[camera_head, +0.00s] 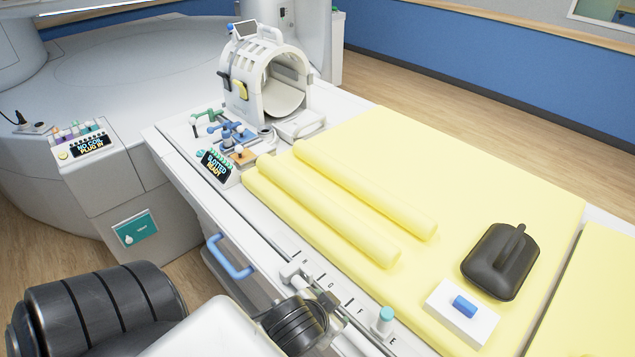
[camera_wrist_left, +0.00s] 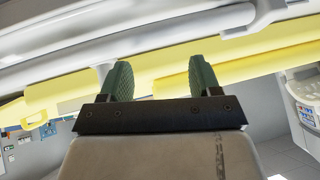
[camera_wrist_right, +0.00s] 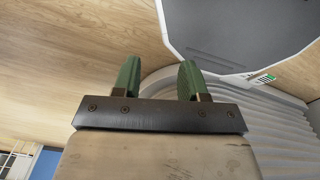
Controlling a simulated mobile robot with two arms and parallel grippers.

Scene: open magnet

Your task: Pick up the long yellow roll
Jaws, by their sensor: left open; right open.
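Two long yellow rolls lie side by side on the yellow table pad (camera_head: 480,190) in the head view. One roll (camera_head: 330,212) is nearer the pad's left edge, and the other roll (camera_head: 365,190) lies just to its right; they look similar in length. My left gripper (camera_wrist_left: 160,80) is open and empty in the left wrist view, with yellow surfaces and white rails beyond its fingers; I cannot tell which yellow part is a roll. My right gripper (camera_wrist_right: 158,80) is open and empty, facing the wood floor. Neither gripper's fingers can be made out in the head view.
A white ring-shaped coil (camera_head: 270,85) stands at the table's far end, beside coloured connectors (camera_head: 230,130). A dark handled pad (camera_head: 502,262) and a white block with a blue piece (camera_head: 463,308) lie at the right. A blue handle (camera_head: 230,258) sticks out from the table's side.

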